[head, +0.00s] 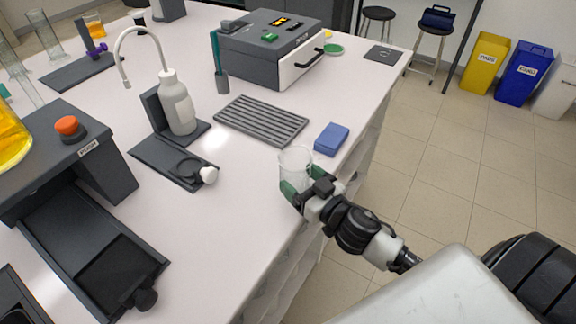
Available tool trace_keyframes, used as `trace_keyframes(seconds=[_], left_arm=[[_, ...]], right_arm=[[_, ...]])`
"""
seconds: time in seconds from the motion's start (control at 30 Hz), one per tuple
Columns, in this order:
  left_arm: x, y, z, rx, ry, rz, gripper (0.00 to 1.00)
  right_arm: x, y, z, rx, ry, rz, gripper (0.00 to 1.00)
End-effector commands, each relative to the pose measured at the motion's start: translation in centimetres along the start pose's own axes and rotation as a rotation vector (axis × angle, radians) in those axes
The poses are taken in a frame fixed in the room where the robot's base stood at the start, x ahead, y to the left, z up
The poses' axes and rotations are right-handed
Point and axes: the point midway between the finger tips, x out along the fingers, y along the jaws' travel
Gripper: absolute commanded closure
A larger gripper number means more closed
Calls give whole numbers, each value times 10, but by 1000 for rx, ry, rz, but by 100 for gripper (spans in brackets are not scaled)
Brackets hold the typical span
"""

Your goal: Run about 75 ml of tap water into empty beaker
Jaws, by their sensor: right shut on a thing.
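A clear glass beaker (296,160) is upright at the front right edge of the white bench and looks empty. My right gripper (298,188), with green fingertips, is shut on the beaker from the right side. I cannot tell whether the beaker's base touches the bench. A white gooseneck spout (137,31) arcs up and left, its open end pointing down, well left of and behind the beaker. It meets the top of a pale grey bottle (177,104) in the picture; I cannot tell whether they are joined. My left gripper is out of view.
A ribbed grey rack (262,121) and a blue block (331,139) lie behind the beaker. A dark plate with a ring and white knob (208,174) lies to the left. A dark press unit (68,150) fills the left side. Bare bench (225,225) lies between.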

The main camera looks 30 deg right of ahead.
Motion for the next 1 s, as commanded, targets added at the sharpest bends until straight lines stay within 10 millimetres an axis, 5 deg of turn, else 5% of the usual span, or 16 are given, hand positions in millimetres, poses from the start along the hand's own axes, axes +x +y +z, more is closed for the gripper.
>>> trace_keyframes(seconds=[0.37,0.87,0.9,1.0], left_arm=[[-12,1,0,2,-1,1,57],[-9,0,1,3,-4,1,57],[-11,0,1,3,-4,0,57],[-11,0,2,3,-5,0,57]], right_arm=[[47,0,-3,-1,2,1,52],[45,0,7,2,-1,0,52],[45,0,5,2,-1,0,21],[45,0,5,1,-1,0,6]])
